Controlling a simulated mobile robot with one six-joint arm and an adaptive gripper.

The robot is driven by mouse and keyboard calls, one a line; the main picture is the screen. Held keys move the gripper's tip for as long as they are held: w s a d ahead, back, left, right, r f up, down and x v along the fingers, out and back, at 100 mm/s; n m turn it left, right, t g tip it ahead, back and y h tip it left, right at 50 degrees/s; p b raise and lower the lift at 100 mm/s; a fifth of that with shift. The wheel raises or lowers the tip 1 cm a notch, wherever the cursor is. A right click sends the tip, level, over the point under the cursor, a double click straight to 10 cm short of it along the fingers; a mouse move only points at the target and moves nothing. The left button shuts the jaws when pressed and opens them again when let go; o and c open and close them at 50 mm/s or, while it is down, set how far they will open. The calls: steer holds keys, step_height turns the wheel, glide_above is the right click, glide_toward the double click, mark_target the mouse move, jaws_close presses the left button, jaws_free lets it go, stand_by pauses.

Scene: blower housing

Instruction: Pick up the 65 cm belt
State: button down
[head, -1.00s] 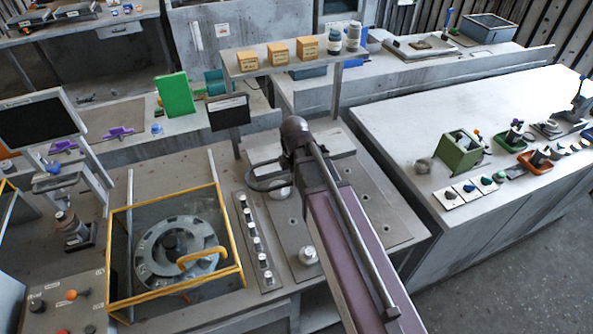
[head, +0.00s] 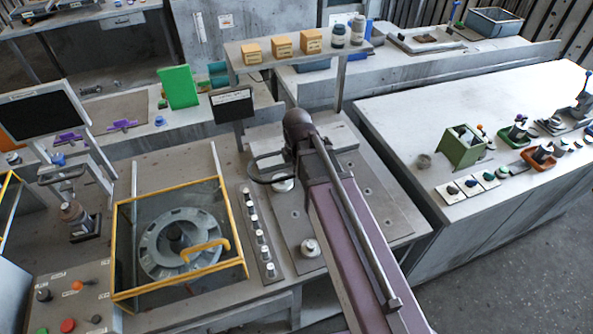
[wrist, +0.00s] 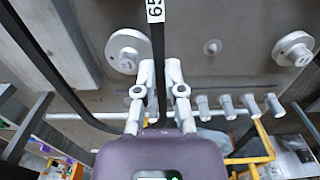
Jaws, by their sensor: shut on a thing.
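The 65 cm belt (wrist: 158,45) is a thin black band with a white label reading 65 in the wrist view. My gripper (wrist: 160,72) is shut on it, with the band between its two grey fingers. The belt's other side curves down the left of the wrist view. In the head view the belt (head: 262,180) shows as a dark loop left of my arm's end; my fingers are hidden there. A round metal pulley (wrist: 127,50) shows between the belt's two sides, and a second pulley (wrist: 292,48) is at the right. I cannot tell whether the belt touches the pulley.
A yellow-framed guard (head: 120,240) over a round rotor stands left of a row of metal pegs (head: 257,235). A shelf (head: 290,60) with boxes and jars stands behind my arm. A bench (head: 410,110) with small parts is at the right.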

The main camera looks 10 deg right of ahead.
steer(key=shift+r+p, duration=1.95)
steer(key=shift+r, duration=0.15)
